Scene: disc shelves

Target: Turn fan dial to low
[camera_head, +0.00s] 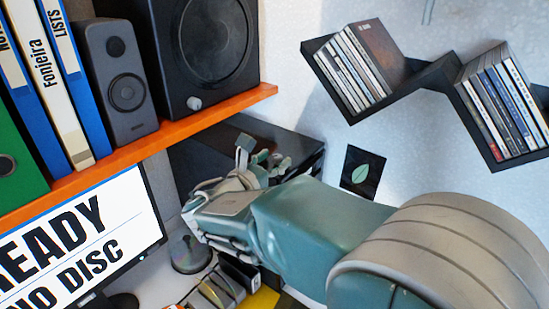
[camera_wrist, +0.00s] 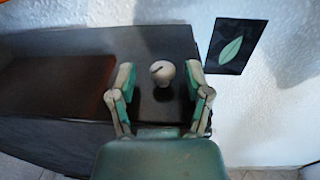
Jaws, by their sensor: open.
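A pale rounded knob (camera_wrist: 164,73) with a dark mark on its top shows in the wrist view, against a dark box (camera_wrist: 160,42). My gripper (camera_wrist: 160,88) is open, with one finger on each side of the knob and a visible gap to each. In the head view my gripper (camera_head: 262,160) is in front of a dark box (camera_head: 215,143) below the orange shelf. A black unit with a round grille (camera_head: 213,40) stands on that shelf and carries a small light knob (camera_head: 194,103). I cannot tell whether both views show the same knob.
The orange shelf (camera_head: 150,149) also holds a grey speaker (camera_head: 122,85) and binders (camera_head: 72,75). A monitor (camera_head: 85,240) stands at lower left. A leaf picture (camera_head: 362,172) hangs on the wall, also in the wrist view (camera_wrist: 238,46). Disc shelves (camera_head: 432,72) are at upper right.

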